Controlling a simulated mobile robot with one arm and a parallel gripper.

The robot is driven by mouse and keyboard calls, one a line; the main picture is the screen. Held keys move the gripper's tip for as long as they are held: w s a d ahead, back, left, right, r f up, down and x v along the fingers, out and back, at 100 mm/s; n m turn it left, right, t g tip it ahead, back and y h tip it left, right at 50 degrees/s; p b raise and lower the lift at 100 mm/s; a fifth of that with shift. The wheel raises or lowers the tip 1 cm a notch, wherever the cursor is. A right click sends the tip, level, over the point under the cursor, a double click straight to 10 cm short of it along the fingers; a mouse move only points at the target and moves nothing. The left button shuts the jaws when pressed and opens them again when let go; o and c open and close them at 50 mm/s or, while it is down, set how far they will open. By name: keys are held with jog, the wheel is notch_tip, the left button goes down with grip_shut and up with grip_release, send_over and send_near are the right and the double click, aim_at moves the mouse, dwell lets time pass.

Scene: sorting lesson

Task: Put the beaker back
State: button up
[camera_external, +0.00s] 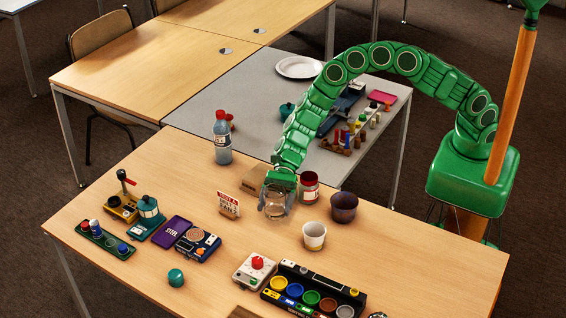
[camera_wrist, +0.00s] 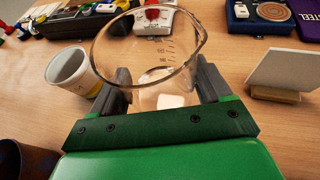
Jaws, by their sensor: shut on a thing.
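The beaker (camera_wrist: 150,38) is clear glass with a spout and printed marks. In the wrist view it stands between the two dark fingers of my gripper (camera_wrist: 160,92), which are shut on its sides. In the external view the beaker (camera_external: 275,207) is below my green gripper (camera_external: 277,190), at the middle of the wooden table. It looks upright and empty. I cannot tell whether its base touches the table.
A small sign (camera_external: 229,204) stands on the left. A blue bottle (camera_external: 222,140) is behind. Bare table (camera_external: 215,262) lies in front.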

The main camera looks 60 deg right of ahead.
aim_at(276, 186)
jog(key=shift+w+a+f, duration=0.25)
jog(key=shift+f, duration=1.65)
jog(key=shift+f, duration=0.15)
jog(key=o, duration=1.1)
jog(key=v, duration=0.5)
notch_tip(276, 186, up, 6)
jog(key=shift+f, duration=0.1)
jog(key=shift+r, duration=0.7)
jog(key=shift+r, duration=0.1)
